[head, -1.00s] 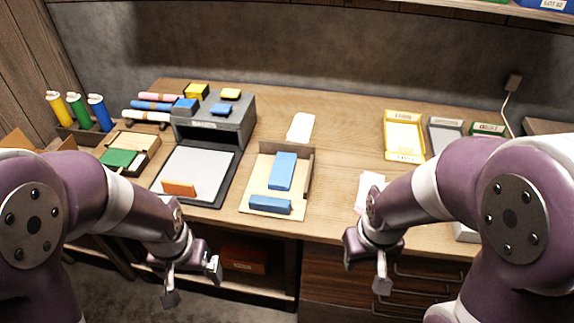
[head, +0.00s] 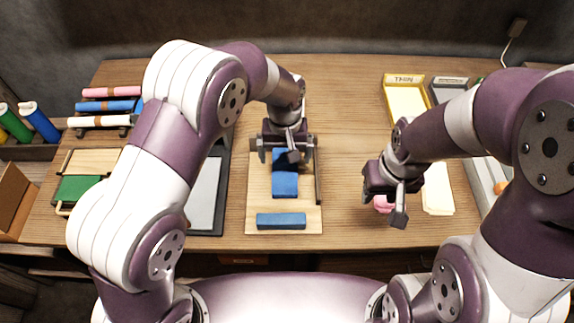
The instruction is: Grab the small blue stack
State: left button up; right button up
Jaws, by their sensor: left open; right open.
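The other blue piece (head: 281,221) lies crosswise at the board's front edge, uncovered. I cannot tell how many layers each has. My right gripper (head: 393,198) is open and empty, right of the board.
A grey pad (head: 205,190) lies left of the board, partly behind my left arm. A pink item (head: 382,205) is beside my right gripper, with a cream card (head: 437,190) further right. A yellow tray (head: 405,100) stands at the back right. Rolls (head: 105,105) lie at the left.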

aim_at(284, 169)
pick_arm(q)
jog(key=f, duration=0.3)
jog(key=w+f, duration=0.1)
jog(key=f, duration=0.2)
jog(key=w+f+p, duration=0.1)
jog(key=f, duration=0.2)
jog(key=shift+w+a+f, duration=0.1)
jog(key=shift+a+f, duration=0.05)
jog(key=shift+f, duration=0.05)
jog(key=shift+r, duration=0.15)
jog(key=c, duration=1.2)
